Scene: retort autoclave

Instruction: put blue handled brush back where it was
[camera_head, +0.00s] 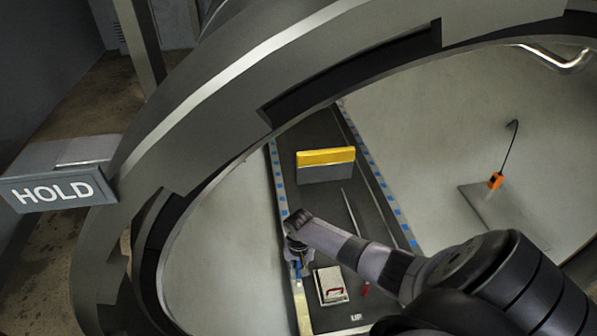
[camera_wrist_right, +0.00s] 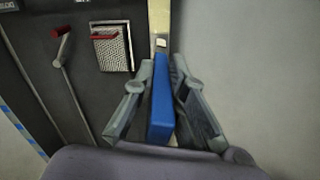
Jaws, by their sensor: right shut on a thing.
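My right gripper (camera_head: 297,252) reaches down inside the round vessel, at the left edge of the dark floor strip. In the right wrist view the fingers of my right gripper (camera_wrist_right: 158,85) are closed on the two sides of a blue handle (camera_wrist_right: 161,100), that of the blue handled brush. In the head view only a small blue part of the brush (camera_head: 299,268) shows below the gripper. A pale strip continues beyond the handle; I cannot tell whether the brush touches it. The bristles are not clearly visible. My left gripper is not in view.
Beside the gripper lies a red-handled grey pad (camera_head: 331,285) and a long thin red-ended tool (camera_head: 351,215). A yellow-topped grey block (camera_head: 325,165) stands farther along. An orange device (camera_head: 496,181) with a black cable is at right. The vessel rim (camera_head: 190,105) surrounds my arm.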

